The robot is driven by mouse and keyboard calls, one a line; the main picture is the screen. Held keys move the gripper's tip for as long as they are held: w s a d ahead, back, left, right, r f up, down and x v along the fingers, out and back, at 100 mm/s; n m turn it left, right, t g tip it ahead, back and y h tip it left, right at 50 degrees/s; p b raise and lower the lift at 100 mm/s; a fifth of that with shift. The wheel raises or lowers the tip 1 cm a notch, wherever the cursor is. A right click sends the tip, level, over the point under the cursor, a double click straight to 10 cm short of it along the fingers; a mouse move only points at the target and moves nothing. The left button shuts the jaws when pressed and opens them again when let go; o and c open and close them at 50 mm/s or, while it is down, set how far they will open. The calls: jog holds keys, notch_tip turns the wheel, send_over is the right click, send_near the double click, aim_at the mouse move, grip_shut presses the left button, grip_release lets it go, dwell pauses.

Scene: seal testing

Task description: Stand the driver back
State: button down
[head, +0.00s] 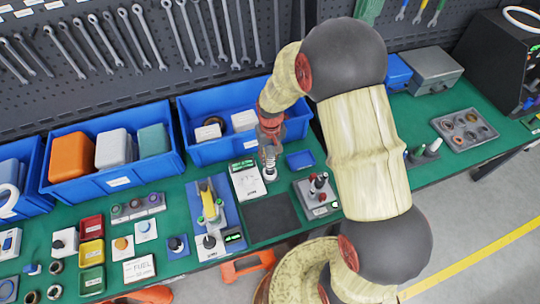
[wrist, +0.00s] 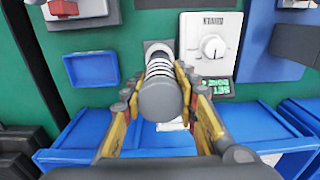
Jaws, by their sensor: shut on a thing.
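The driver (wrist: 162,95) is a grey-capped cylinder with a pale, dark-ringed body. My gripper (wrist: 160,100) is shut on it, with yellow fingers on both sides. In the head view my gripper (head: 269,122) is over the back of the green bench, in front of a blue bin, with the driver (head: 269,158) hanging below it roughly upright. A grey square piece (wrist: 151,46) shows behind the driver's far end in the wrist view. I cannot tell whether the driver touches it, as the driver hides most of it.
A white dial unit (head: 248,182) with a green display stands close left of the driver. A small blue tray (head: 300,160) lies to its right. The blue bin (head: 205,152) is just behind.

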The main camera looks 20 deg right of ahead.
aim_at(270, 150)
jog(key=shift+f+b, duration=0.35)
jog(key=shift+f, duration=0.4)
dwell(1.2)
jog(key=c, duration=1.3)
grip_release()
notch_tip(270, 150, up, 9)
jog(key=p, duration=0.6)
